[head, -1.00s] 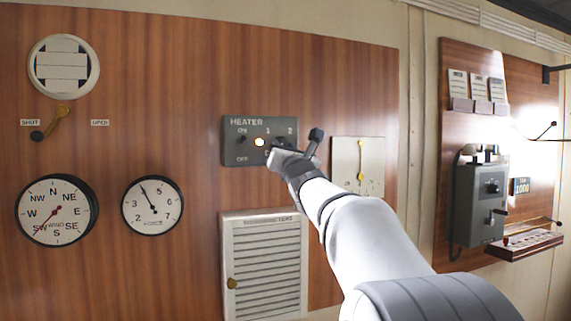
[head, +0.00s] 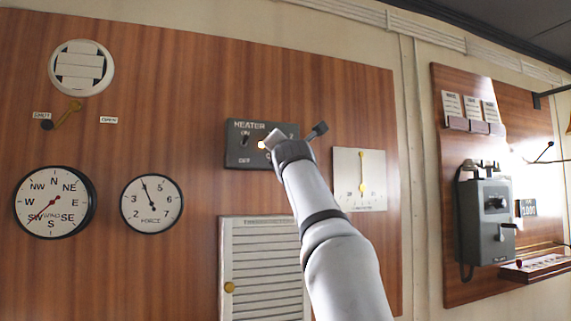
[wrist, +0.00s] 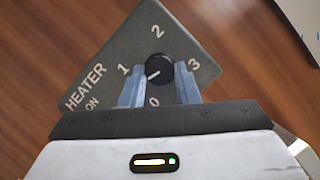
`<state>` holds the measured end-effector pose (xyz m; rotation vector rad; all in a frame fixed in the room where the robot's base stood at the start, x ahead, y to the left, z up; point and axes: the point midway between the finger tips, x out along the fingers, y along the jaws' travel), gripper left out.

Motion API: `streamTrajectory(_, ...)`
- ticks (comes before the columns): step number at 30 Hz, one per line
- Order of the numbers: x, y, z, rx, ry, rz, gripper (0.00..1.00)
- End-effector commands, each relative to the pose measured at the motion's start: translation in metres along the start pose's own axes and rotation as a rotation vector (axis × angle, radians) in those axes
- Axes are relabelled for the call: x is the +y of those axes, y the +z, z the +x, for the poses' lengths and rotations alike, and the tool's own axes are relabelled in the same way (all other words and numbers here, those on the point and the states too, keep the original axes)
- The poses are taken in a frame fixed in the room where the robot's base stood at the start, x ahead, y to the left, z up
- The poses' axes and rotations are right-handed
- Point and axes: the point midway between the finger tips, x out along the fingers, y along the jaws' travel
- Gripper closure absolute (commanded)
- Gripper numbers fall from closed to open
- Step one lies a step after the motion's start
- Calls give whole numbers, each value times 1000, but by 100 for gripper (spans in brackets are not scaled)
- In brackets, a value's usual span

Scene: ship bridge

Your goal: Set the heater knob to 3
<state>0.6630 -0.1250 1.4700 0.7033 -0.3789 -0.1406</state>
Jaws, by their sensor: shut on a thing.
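The heater panel (head: 236,153) is a dark grey plate on the wood wall. It also shows, tilted, in the wrist view (wrist: 185,33) with the marks 0, 1, 2 and 3. The black round heater knob (wrist: 159,71) sits between the two fingers of my gripper (wrist: 160,84), which is shut on it. The knob's white pointer line points to the lower left, between 0 and 1. In the head view my gripper (head: 274,139) covers the knob and part of the scale. A small ON/OFF switch (head: 244,141) is at the panel's left.
A lit lamp (head: 262,145) is beside my gripper. Round gauges (head: 152,203) are at left, a grey telephone box (head: 488,220) at right.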

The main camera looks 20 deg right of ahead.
Motion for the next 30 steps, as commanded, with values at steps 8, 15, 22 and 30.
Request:
streamTrajectory(8, 3, -1, 2, 5, -86, 191, 94)
streamTrajectory(15, 6, 1, 3, 5, -177, 402, 94)
streamTrajectory(22, 8, 3, 3, 3, -261, 605, 94)
streamTrajectory(30, 10, 5, 4, 2, -361, 842, 94)
